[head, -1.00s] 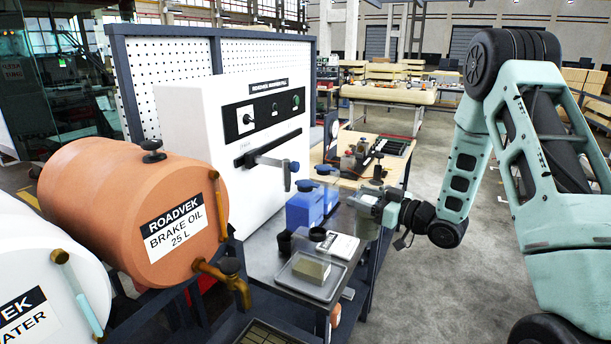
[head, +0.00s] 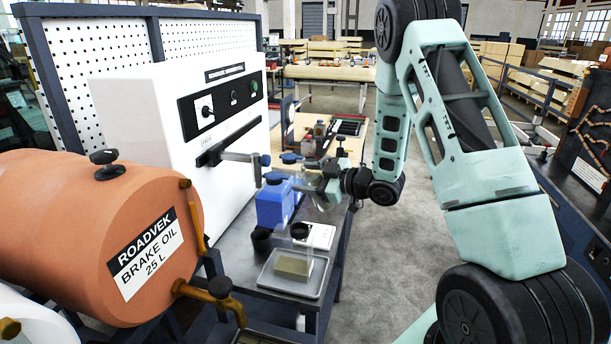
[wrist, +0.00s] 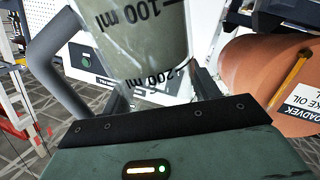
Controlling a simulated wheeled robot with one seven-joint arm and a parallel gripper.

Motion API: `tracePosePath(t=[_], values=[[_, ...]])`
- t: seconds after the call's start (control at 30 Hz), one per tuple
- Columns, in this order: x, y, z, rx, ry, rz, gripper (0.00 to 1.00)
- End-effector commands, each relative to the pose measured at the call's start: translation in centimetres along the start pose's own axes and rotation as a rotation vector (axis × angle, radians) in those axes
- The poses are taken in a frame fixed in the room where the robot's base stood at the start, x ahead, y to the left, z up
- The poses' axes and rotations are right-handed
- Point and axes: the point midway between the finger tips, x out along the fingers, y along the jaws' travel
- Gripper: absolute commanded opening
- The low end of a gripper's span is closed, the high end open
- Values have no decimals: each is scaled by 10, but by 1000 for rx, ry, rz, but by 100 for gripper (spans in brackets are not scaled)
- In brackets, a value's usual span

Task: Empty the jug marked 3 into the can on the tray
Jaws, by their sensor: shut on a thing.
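My gripper (wrist: 155,90) is shut on a clear jug with black 100 ml and 200 ml marks (wrist: 140,40), which fills the top of the wrist view. A grey handle (wrist: 45,55) shows at its left. A grey-green tint shows through its wall; the number 3 is not visible. In the head view my gripper (head: 325,183) is beside the blue containers, above and behind the tray (head: 272,285). An olive, box-like can (head: 293,267) stands on the tray. The jug is hard to make out in the head view.
Blue containers (head: 274,205) stand behind the tray. A dark cup (head: 262,240) and a dark ring-shaped top (head: 300,230) are close by. A dispenser arm (head: 240,157) juts out above them. The orange brake oil drum (head: 110,230) is at left; open floor (head: 390,260) is at right.

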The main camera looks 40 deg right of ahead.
Motion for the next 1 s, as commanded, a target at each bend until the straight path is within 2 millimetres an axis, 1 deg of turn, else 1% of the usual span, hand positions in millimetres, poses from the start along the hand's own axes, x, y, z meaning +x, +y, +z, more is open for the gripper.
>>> tracePosePath(t=[0.07, 0.2, 1.0], values=[[0, 2, 0, -81, -32, -1, 35], [1, -1, 6, -154, -63, -1, 35], [6, -12, 30, -573, -235, -1, 35]])
